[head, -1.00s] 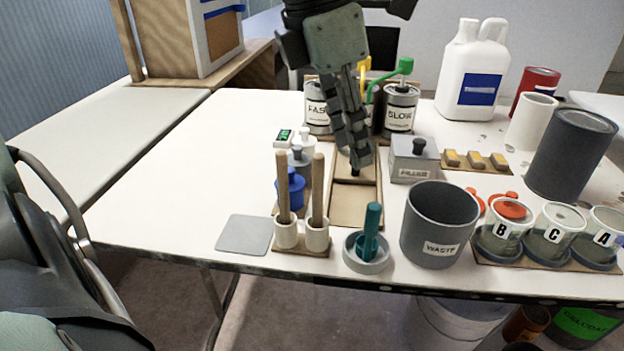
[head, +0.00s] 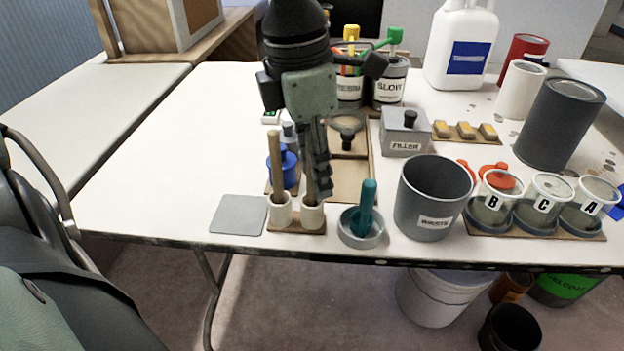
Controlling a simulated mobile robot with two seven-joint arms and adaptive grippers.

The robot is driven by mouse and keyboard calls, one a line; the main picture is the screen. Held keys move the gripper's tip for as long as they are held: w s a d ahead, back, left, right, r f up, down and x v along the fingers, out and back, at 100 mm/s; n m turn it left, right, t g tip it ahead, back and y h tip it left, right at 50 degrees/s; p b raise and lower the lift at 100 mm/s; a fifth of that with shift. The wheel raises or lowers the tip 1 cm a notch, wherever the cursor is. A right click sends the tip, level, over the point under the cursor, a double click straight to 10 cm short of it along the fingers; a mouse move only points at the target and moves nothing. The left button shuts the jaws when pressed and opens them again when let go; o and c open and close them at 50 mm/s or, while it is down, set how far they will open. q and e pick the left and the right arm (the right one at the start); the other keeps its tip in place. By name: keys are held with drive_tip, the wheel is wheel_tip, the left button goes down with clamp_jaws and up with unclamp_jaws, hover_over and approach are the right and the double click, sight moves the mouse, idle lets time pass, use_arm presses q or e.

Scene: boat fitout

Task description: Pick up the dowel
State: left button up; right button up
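Two wooden dowels stand upright in white cups on a small wooden base near the table's front edge. The left dowel (head: 276,165) is clear of my gripper. The right dowel (head: 309,184) shows only in its lower part, just above its cup (head: 312,216); my gripper hides its top. My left gripper (head: 321,190) points down from above, with its fingers at the right dowel, overlapping its right side in the picture. The fingers are seen nearly edge-on, so I cannot tell whether they are open, shut, or touching the dowel. My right gripper is not in view.
A teal-handled tool (head: 367,207) in a grey dish and a grey waste bucket (head: 433,200) stand right of the dowels. A flat grey plate (head: 238,214) lies left; the table's left part is clear.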

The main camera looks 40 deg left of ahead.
use_arm(q)
clamp_jaws()
drive_tip(key=shift+r, duration=0.15)
